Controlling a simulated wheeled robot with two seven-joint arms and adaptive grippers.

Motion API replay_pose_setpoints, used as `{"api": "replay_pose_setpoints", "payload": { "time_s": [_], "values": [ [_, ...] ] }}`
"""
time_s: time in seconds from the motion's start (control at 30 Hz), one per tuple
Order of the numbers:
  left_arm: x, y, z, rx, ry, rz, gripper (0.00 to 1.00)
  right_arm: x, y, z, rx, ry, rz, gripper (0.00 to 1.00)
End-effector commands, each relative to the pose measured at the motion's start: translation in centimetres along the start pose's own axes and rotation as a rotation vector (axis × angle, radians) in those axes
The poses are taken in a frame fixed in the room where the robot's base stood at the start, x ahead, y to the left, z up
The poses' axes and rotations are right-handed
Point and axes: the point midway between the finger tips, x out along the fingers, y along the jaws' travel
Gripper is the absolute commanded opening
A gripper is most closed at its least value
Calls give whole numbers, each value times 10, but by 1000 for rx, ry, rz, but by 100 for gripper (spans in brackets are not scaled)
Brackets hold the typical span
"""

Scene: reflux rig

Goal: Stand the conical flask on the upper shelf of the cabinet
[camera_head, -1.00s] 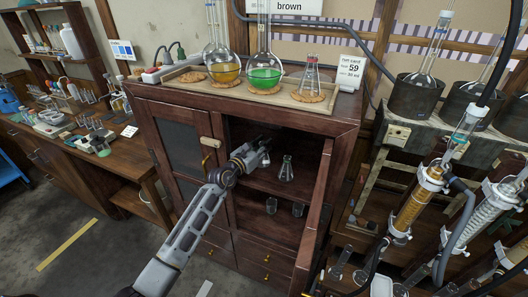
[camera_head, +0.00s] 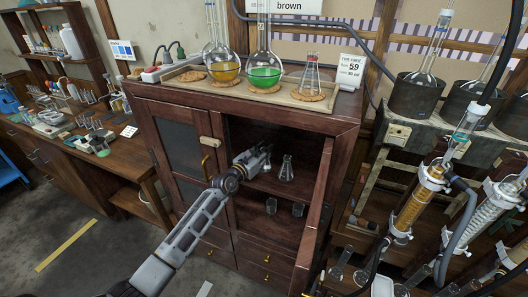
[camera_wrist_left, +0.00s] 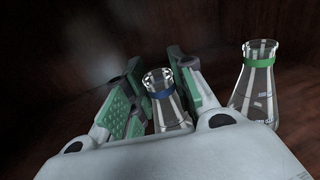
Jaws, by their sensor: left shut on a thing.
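My left gripper (camera_head: 264,154) reaches through the open front of the wooden cabinet (camera_head: 240,110), at upper shelf height. My right gripper is not in view.
The cabinet's right door (camera_head: 312,205) stands open. Small glass vessels (camera_head: 271,206) stand on the lower shelf. A tray (camera_head: 292,98) with round flasks and another conical flask (camera_head: 311,75) is on the cabinet top. Glass rigs (camera_head: 415,200) stand at the right.

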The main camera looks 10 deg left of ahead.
Motion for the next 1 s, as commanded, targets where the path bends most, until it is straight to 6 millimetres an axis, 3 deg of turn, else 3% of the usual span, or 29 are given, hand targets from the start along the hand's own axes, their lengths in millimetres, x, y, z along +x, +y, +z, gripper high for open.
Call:
{"api": "replay_pose_setpoints", "payload": {
  "time_s": [0.1, 0.13, 0.3, 0.77, 1.0],
  "values": [
    [0, 0, -2, 0, 0, 0, 0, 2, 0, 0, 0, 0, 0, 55],
    [0, 0, -2, 0, 0, 0, 28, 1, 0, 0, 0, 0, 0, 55],
    [0, 0, -2, 0, 0, 0, 47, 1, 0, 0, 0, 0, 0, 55],
    [-1, 0, 1, 0, 0, 0, 47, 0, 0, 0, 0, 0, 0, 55],
    [-13, 0, 0, -1, 1, 0, 47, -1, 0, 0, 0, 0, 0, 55]
  ]
}}
